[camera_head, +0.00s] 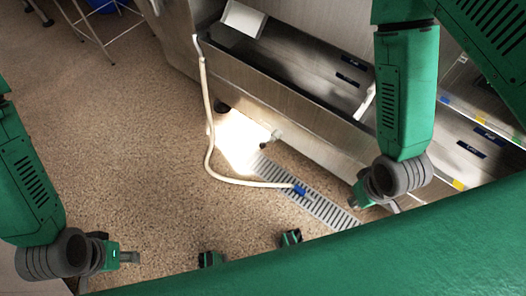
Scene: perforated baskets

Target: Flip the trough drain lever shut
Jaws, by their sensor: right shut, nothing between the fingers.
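The steel trough (290,85) runs diagonally from the upper middle to the right. A small pale fitting with a dark tip (273,137) sticks out low on its front side, above the floor; it looks like the drain valve, but its lever position is too small to tell. My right gripper (358,197) is low at the trough's front side, to the right of that fitting and apart from it; it is shut and empty, partly hidden by my wrist. My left gripper (130,257) is at the lower left over the floor, far from the trough; its finger opening cannot be made out.
A pale hose (209,130) hangs from the trough's left end and curves over the floor to a blue end (299,190) on a slotted floor drain (325,208). A metal rack (95,22) stands at the upper left. The speckled floor at left is clear.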

